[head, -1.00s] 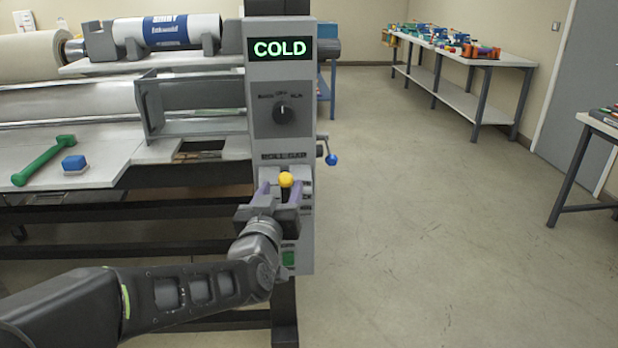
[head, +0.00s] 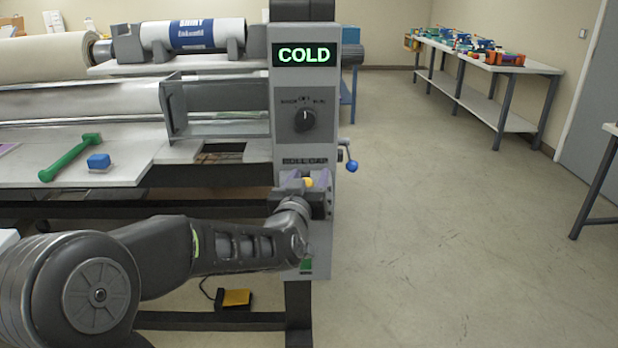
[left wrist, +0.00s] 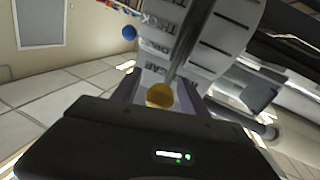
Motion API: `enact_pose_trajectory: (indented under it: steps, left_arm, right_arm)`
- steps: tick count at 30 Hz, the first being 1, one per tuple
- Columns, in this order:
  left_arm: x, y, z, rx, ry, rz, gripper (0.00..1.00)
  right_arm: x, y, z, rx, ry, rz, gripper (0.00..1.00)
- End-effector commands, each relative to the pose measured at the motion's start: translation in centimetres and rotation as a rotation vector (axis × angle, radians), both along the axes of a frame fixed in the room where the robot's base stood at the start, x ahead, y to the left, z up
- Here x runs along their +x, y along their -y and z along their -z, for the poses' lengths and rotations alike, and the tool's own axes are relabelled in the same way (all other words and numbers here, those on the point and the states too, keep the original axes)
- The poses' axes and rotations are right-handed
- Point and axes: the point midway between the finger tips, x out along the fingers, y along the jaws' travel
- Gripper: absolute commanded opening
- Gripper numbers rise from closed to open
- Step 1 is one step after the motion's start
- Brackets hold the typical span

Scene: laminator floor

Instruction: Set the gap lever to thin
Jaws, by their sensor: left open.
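The gap lever ends in a yellow knob (head: 308,183) on the front of the grey control column (head: 304,90), below the dial. In the left wrist view the knob (left wrist: 160,95) sits between the two fingers, with its grey shaft running up past a marked scale (left wrist: 165,35) whose lettering is upside down. Part of the scale reads THICK; the lever's exact mark is hard to tell. My left gripper (head: 308,190) is open around the knob. In the head view the wrist hides most of the lever. My right gripper is not in view.
A dial (head: 304,119) and a COLD display (head: 304,54) are above the lever. A blue-knobbed crank (head: 350,165) juts out at the column's right. A yellow pedal (head: 235,298) is on the floor.

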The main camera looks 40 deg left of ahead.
Motion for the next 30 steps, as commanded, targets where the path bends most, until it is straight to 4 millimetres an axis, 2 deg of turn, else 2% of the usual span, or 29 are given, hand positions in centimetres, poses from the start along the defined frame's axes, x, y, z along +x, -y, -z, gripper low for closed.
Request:
enact_pose_trajectory:
  steps: [5,23,30]
  left_arm:
    - [-0.01,0.02,0.0,0.0,0.0,0.0,0.5]
    - [-0.02,0.04,0.0,0.0,0.0,0.001,0.01]
    - [-0.03,0.05,0.0,0.0,0.0,0.001,0.0]
  right_arm:
    - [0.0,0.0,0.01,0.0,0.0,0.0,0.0]
    - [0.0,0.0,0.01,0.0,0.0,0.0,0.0]
    - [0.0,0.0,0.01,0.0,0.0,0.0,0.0]
